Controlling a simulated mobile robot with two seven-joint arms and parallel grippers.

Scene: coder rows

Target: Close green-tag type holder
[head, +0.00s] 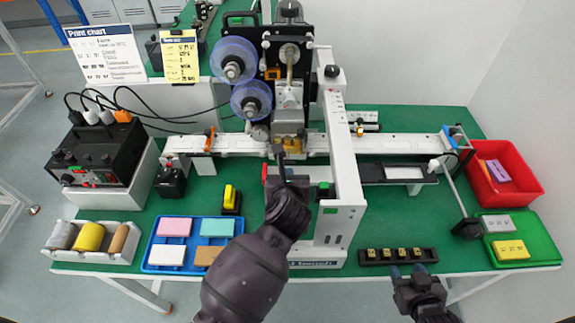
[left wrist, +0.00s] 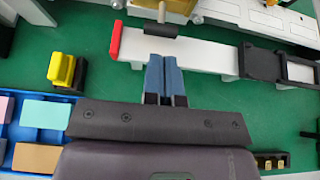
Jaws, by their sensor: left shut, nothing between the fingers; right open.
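A small green tag (head: 323,190) on a dark block shows at the white frame of the coding machine (head: 340,150), right of my left arm. I cannot tell whether the holder there is open or closed. My left gripper (head: 282,158) is shut and empty, in front of the machine's head. In the left wrist view its blue fingers (left wrist: 160,58) lie over a white bar with a red end (left wrist: 115,40), just below a dark handle rod (left wrist: 160,29). My right gripper (head: 405,270) is open and empty, in front of the black type rack (head: 397,256). My left arm hides part of the machine.
A blue tray (head: 150,256) of coloured blocks and a yellow-black stamp (head: 231,198) stand left. A red bin (head: 525,185) and green tray (head: 545,240) stand right. A conveyor rail (head: 400,143) crosses the back.

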